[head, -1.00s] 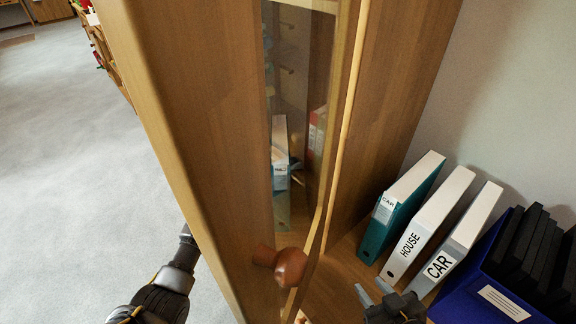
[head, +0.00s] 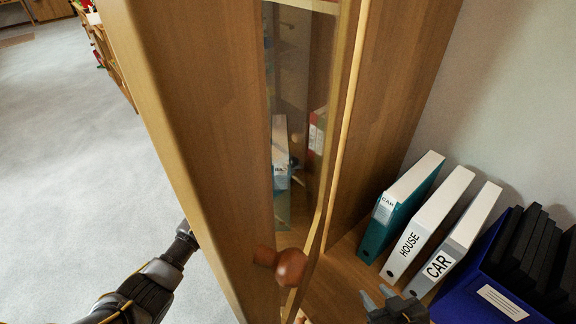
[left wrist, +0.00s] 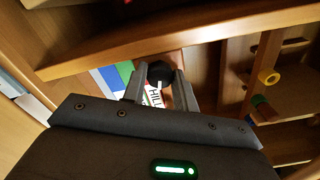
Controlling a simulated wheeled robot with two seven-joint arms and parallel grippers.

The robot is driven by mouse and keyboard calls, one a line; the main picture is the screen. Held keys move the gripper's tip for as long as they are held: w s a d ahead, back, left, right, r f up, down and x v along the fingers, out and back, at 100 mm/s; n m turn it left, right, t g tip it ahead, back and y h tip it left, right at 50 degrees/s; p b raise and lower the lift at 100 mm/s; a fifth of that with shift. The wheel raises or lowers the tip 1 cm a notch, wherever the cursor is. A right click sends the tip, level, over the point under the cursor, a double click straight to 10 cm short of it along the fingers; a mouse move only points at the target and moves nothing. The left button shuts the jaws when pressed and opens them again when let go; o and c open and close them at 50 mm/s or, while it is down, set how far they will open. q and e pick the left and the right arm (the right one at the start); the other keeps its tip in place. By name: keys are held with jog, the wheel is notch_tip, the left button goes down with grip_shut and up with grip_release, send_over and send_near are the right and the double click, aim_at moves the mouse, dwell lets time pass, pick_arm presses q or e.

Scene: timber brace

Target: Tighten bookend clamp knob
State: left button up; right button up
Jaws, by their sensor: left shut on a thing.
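In the left wrist view, a round black knob (left wrist: 160,72) sits between the fingertips of my left gripper (left wrist: 161,78), which is shut on it. Behind it are upright spines in blue, green and white, one with lettering partly hidden by a finger. The bookend clamp's body cannot be made out. In the head view my left arm comes in from the left and its gripper is hidden behind the wooden cabinet side. My right gripper (head: 376,297) is at the bottom edge, its fingertips apart and empty, just left of the grey CAR binder (head: 455,240).
The cabinet (head: 200,120) has a glass door (head: 300,90) with a round brown knob (head: 291,267). A teal binder (head: 405,200), a HOUSE binder (head: 430,225) and a blue box (head: 490,300) stand at right. In the left wrist view, wooden shelf edges (left wrist: 200,40) lie close above the fingers.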

dwell(0.5)
pick_arm(q)
jog(key=o, duration=1)
jog(key=shift+c, duration=0.2)
